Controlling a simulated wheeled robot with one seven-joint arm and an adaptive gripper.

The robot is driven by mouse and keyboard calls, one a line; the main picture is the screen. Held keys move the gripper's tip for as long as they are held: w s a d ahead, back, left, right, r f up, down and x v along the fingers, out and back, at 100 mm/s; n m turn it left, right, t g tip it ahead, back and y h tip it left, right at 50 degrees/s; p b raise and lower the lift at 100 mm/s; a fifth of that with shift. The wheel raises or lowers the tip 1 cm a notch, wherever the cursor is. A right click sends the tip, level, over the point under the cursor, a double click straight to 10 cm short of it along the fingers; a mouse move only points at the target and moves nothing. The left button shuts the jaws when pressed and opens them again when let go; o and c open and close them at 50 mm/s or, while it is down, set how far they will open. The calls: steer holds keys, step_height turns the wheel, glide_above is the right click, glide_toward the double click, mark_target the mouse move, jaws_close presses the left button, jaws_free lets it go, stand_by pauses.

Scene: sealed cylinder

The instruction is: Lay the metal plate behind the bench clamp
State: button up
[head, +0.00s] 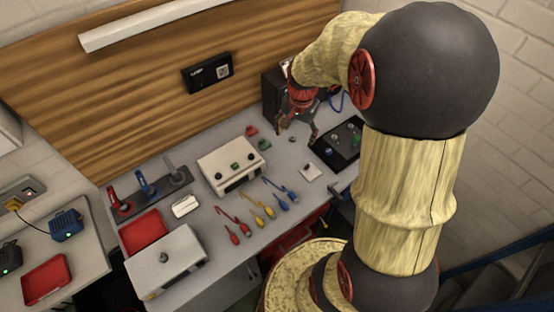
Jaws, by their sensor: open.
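A small pale square plate (310,172), which looks like the metal plate, lies flat on the bench right of the middle, left of a black panel. I cannot tell for certain which thing is the bench clamp. My gripper (296,129) is open and points down over the back right of the bench, behind the plate and apart from it. Nothing shows between its fingers.
A white box with knobs (230,166) stands mid-bench, with coloured leads (262,212) in front. The black panel (337,147) lies to the right. A dark rack with red, blue and grey pieces (150,188), a red tray (143,231) and a grey box (166,262) fill the left.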

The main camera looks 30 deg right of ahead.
steer(key=s+a+r+n+t, duration=0.2)
steer(key=s+a+r+n, duration=0.3)
steer(key=a+r, duration=0.6)
steer(key=s+a+r+n+t, duration=0.2)
steer(key=s+a+r+n, duration=0.4)
steer(key=s, duration=0.4)
steer(key=shift+s+a+r+n+y, duration=0.35)
steer(key=shift+a+n, duration=0.25)
steer(key=shift+a, duration=0.2)
step_height(320, 180, down, 16)
steer(key=b, duration=1.5)
steer(key=shift+r+b, duration=0.2)
steer(key=shift+b, duration=0.2)
steer(key=shift+c, duration=1.1)
